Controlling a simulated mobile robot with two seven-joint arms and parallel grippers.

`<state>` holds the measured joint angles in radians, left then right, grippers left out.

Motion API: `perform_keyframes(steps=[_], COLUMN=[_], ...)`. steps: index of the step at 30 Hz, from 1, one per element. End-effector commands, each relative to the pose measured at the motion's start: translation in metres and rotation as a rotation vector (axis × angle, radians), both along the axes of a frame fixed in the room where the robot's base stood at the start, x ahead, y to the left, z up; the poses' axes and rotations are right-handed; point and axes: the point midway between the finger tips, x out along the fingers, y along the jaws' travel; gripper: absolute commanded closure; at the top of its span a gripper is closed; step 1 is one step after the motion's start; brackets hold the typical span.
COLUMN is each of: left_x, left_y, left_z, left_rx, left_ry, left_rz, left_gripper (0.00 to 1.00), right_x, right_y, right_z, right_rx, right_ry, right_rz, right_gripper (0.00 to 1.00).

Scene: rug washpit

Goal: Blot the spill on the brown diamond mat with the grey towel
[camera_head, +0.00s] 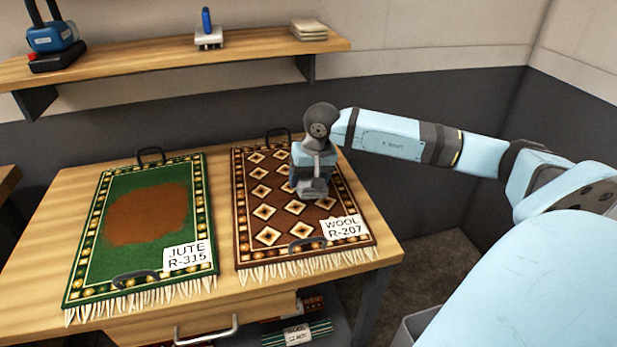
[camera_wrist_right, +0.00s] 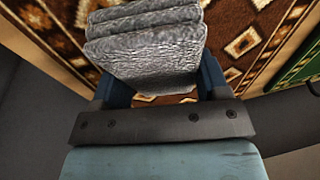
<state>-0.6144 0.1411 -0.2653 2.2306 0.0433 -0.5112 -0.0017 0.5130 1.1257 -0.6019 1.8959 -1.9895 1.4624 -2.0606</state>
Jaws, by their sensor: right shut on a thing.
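The brown diamond mat (camera_head: 265,220) lies on the right part of the table, with a label reading WOOL R-207 at its front right. My right gripper (camera_head: 312,190) is over the right side of this mat, pointing down. In the right wrist view it is shut on the folded grey towel (camera_wrist_right: 150,45), which shows as stacked layers between the fingers (camera_wrist_right: 160,88). The towel is at or just above the mat; I cannot tell if it touches. No spill shows on the visible part of the brown mat; the gripper and towel cover part of it. My left gripper is not in view.
A green mat (camera_head: 105,235) with a large brown patch (camera_head: 147,213) and a label reading JUTE R-315 lies to the left. Both mats have black handles. A wall shelf (camera_head: 170,58) above holds several items. A drawer handle (camera_head: 206,331) is below the table front.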

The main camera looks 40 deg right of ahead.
Motion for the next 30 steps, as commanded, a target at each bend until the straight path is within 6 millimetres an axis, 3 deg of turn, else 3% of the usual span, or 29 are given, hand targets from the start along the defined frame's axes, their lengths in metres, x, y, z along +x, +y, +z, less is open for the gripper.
perform_keyframes(steps=[5,21,30], left_x=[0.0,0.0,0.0], left_y=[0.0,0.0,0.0], left_z=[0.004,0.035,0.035], left_rx=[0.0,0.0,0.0], left_ry=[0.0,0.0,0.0], left_rz=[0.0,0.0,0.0], left_gripper=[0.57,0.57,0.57], right_x=[0.0,0.0,0.0], right_y=[0.0,0.0,0.0], right_z=[0.006,0.069,0.07], right_rx=[0.0,0.0,0.0], right_ry=[0.002,0.0,0.001], right_rz=[0.0,0.0,0.0], right_gripper=[0.5,0.5,0.5])
